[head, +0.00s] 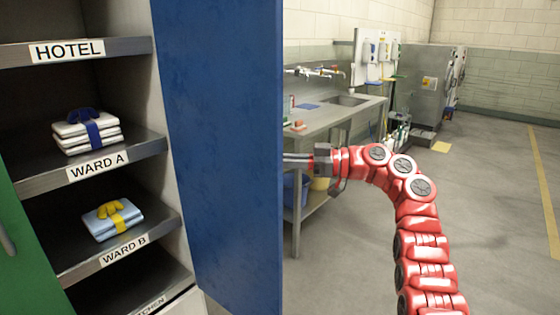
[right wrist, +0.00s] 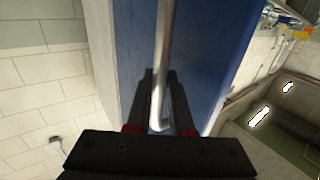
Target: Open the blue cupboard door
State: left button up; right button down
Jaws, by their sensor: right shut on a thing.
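The blue cupboard door (head: 225,140) stands swung out from the cupboard, so the shelves on its left are exposed. My right gripper (head: 298,158) reaches in from the right to the door's far side, and its fingertips are partly hidden by the door's edge. In the right wrist view the blue door (right wrist: 205,60) carries a metal bar handle (right wrist: 163,45). The fingers of my right gripper (right wrist: 160,85) are shut on this handle, one on each side. The handle is hidden in the head view. My left gripper is in neither view.
A green door (head: 18,250) is at the left. Shelves hold folded bundles (head: 87,133) and (head: 112,218), a blue-white one. A steel sink bench (head: 335,118) stands behind the blue door. The floor (head: 495,220) at the right is clear.

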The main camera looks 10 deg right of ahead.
jog(key=shift+a, duration=0.15)
jog(key=c, duration=1.1)
grip_release()
jog(key=o, duration=0.3)
jog(key=shift+w+a+f, duration=0.1)
jog(key=shift+w+a, duration=0.05)
jog(key=p+v, duration=0.6)
jog(key=v, duration=1.1)
jog(key=shift+d+p, duration=0.3)
